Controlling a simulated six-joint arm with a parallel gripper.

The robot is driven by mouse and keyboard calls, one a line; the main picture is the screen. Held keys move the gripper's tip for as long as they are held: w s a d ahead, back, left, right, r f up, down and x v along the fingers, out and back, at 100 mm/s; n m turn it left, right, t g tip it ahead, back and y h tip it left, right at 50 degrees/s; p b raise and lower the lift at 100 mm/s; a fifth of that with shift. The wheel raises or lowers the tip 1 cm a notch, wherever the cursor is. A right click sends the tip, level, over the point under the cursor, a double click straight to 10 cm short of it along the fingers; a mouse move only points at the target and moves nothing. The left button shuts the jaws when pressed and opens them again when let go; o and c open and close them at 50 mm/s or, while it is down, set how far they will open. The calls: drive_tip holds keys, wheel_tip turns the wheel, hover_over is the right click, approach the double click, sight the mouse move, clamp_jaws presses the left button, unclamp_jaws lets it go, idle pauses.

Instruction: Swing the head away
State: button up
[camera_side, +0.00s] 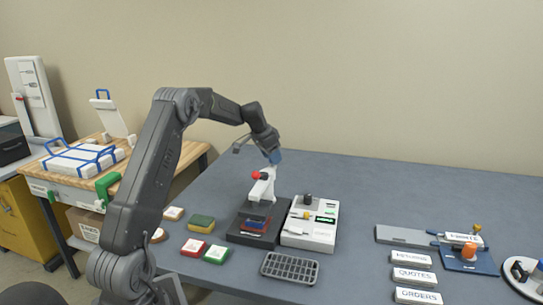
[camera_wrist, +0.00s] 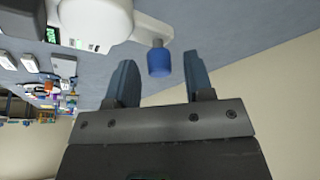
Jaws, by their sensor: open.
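The white head (camera_side: 262,189) stands on a dark base (camera_side: 248,228) on the blue-grey table, with a red ball (camera_side: 256,176) at its upper left. My gripper (camera_side: 274,158) is just above the head's top, pointing down. In the wrist view, a white arm of the head (camera_wrist: 150,30) ends in a blue knob (camera_wrist: 159,63). The knob shows between the tips of my open gripper (camera_wrist: 158,72), with a gap on each side. I cannot tell whether it is fully between the fingers in depth. Nothing is held.
A white panel (camera_side: 311,232) with small parts stands right of the base. A dark grid tray (camera_side: 289,268) lies in front. Red (camera_side: 193,247) and green (camera_side: 216,254) blocks and a sponge (camera_side: 201,223) lie left. Labelled plates (camera_side: 414,276) lie right.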

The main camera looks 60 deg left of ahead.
drive_tip(key=shift+c, duration=0.3)
clamp_jaws()
idle(0.3)
